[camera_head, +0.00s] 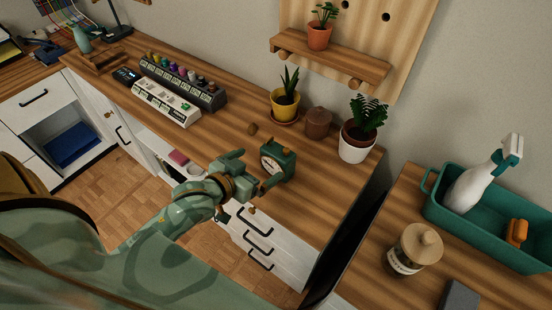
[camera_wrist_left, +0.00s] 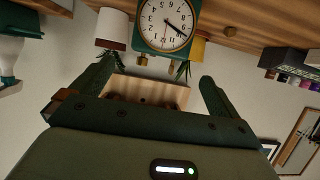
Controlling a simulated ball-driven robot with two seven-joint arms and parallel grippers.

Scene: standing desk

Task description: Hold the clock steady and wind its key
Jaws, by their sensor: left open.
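The clock (camera_head: 282,158) is a small dark green box with a round white dial, upright near the desk's front edge. In the left wrist view the clock (camera_wrist_left: 166,22) appears upside down, its dial facing my gripper. A small brass knob shows on its top; I cannot tell whether this is the key, and the clock's back is hidden. My left gripper (camera_head: 254,172) is open in front of the clock, its fingers pointing toward it. In the left wrist view its fingers (camera_wrist_left: 157,70) are spread wide with nothing between them. My right gripper is not in view.
Behind the clock stand a yellow plant pot (camera_head: 284,107), a brown lidded pot (camera_head: 318,122) and a white-potted plant (camera_head: 355,149). A small brown object (camera_head: 252,128) lies left of the clock. Desk right of the clock is clear.

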